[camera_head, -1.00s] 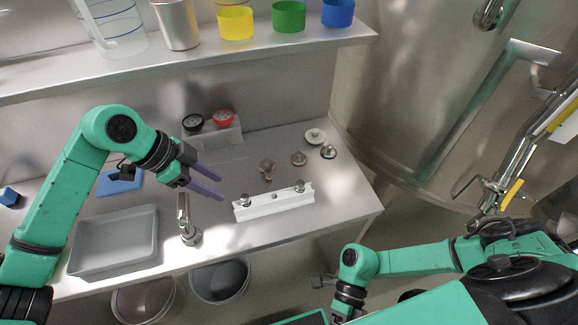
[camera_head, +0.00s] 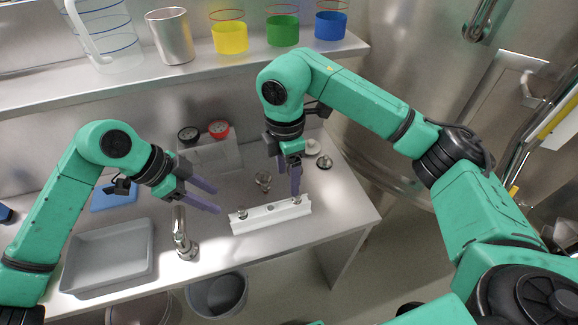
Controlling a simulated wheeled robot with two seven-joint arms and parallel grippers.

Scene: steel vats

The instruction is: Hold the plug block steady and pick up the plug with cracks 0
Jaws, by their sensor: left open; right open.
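The white plug block (camera_head: 270,217) lies on the steel bench, with a metal plug (camera_head: 242,212) at its left end and another plug (camera_head: 297,200) at its right end. I cannot make out cracks on any plug. My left gripper (camera_head: 218,198) is open and empty, left of the block's left end and apart from it. My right gripper (camera_head: 296,190) is open, pointing down at the block's right end, its fingers at or just above the right plug. Whether they touch the plug is unclear.
A loose metal plug (camera_head: 263,181) stands behind the block, and a round metal part (camera_head: 324,162) lies back right. A grey tray (camera_head: 108,258) and a tap (camera_head: 182,240) are at left. A shelf (camera_head: 190,76) with coloured cups runs above.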

